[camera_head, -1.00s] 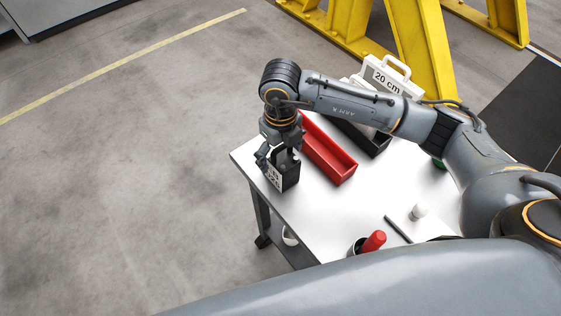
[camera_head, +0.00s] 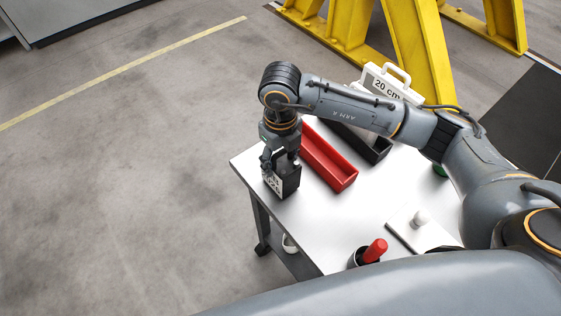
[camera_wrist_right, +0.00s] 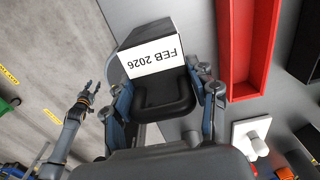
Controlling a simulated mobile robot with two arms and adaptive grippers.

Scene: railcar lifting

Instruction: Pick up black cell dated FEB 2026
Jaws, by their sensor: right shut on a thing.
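The black cell (camera_head: 287,184) is a dark block with a white label at the near left corner of the white table. In the right wrist view the label on the cell (camera_wrist_right: 153,57) reads FEB 2026, upside down. My right gripper (camera_head: 281,164) reaches down from above and is shut on the cell; its fingers (camera_wrist_right: 165,92) stand on either side of it. I cannot tell whether the cell touches the table. My left gripper (camera_wrist_right: 86,92) shows small at the left of the right wrist view, fingers spread, away from the cell.
A red tray (camera_head: 327,160) lies just right of the cell, with a black tray (camera_head: 376,150) beyond it. A white "20 cm" block (camera_head: 387,83), a cup with a red-handled item (camera_head: 375,250) and a white plate with a knob (camera_head: 420,218) are on the table. Floor at left is clear.

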